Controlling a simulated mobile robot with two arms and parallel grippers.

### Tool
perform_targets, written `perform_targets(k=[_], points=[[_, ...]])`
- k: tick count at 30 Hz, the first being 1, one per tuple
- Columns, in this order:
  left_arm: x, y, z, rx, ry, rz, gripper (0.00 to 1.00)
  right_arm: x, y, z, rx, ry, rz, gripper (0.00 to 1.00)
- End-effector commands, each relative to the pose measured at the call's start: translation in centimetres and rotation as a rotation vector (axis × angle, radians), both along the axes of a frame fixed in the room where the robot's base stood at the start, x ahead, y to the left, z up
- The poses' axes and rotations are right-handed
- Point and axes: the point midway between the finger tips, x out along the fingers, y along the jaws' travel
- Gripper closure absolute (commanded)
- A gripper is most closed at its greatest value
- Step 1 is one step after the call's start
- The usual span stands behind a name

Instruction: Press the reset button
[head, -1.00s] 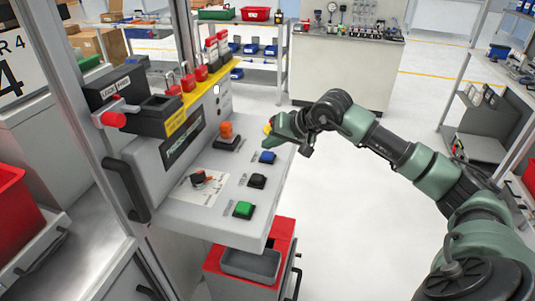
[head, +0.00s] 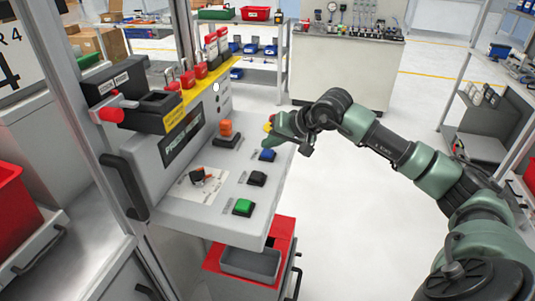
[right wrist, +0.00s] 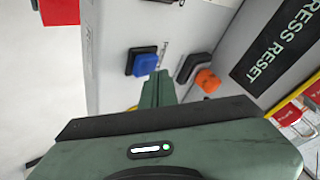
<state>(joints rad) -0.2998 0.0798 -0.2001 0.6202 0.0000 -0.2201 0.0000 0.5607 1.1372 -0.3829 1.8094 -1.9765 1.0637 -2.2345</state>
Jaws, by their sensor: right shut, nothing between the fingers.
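The sloped grey control panel (head: 205,213) has several buttons. A blue button (head: 267,155) on a black base sits near its right edge; its printed label is too small to read. The blue button also shows in the right wrist view (right wrist: 146,64). My right gripper (head: 274,127) is above the panel's far right edge, beyond the blue button. In the right wrist view its shut green fingers (right wrist: 159,80) appear just below and beside the blue button; contact cannot be told. A sign reading PRESS RESET (right wrist: 275,45) is on the panel housing. My left gripper is out of view.
An orange button (head: 225,129), a black button (head: 257,178), a green button (head: 243,207) and a black rotary switch (head: 198,175) are on the panel. Red padlocks (head: 187,80) hang behind on a yellow strip. Open floor (head: 340,210) lies to the right.

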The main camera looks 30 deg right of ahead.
Motion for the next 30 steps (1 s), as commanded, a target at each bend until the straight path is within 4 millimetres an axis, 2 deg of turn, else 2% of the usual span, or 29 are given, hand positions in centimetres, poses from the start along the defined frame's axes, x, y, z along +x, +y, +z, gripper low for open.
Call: perform_targets(k=[30], points=[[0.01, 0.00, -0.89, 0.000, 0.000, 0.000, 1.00, -0.01, 0.00, -0.75, 0.000, 0.001, 0.001, 1.00]])
